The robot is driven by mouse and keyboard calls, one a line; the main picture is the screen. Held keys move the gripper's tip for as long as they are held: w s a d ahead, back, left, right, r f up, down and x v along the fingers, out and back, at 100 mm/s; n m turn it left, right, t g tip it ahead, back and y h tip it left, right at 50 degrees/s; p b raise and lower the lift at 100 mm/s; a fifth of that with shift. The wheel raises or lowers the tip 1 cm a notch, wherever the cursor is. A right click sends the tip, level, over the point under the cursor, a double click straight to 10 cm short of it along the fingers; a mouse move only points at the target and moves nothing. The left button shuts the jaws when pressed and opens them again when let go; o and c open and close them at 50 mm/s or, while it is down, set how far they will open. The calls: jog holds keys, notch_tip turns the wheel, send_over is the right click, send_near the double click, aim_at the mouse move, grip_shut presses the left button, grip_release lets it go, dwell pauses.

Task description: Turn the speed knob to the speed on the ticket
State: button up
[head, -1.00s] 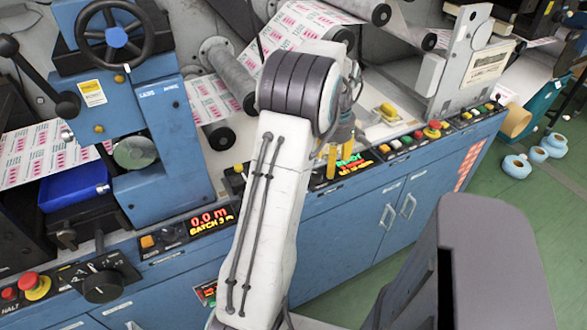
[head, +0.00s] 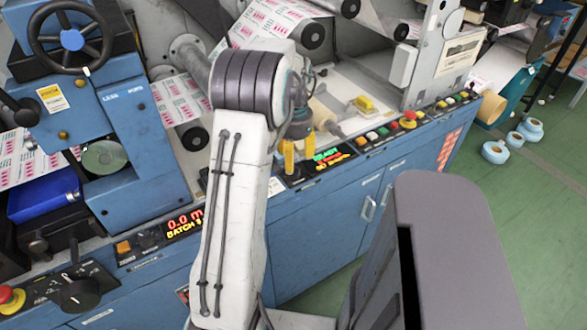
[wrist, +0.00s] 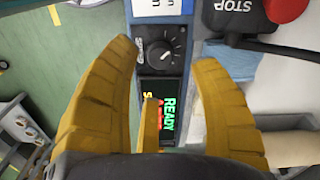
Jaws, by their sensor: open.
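The black speed knob (wrist: 160,54) shows in the wrist view, on a dark panel with a pale scale around it. Its set value is too small to read. My gripper (wrist: 165,56) is open, with yellow fingers to either side of the knob in the picture; I cannot tell how far above it they are. A green and orange display reading READY (wrist: 168,118) lies below the knob, partly behind a finger. In the head view my gripper (head: 299,155) points down at the console, left of the READY display (head: 327,154). The knob is not clear there. I cannot make out a readable ticket.
A STOP plate (wrist: 234,12) and red button (wrist: 285,8) are near the knob. Coloured buttons (head: 380,132) line the console to the right. Green floor (head: 545,200) is free at right.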

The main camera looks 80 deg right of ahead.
aim_at(294, 172)
jog(key=shift+f, duration=2.4)
jog(key=shift+o, duration=0.3)
grip_shut()
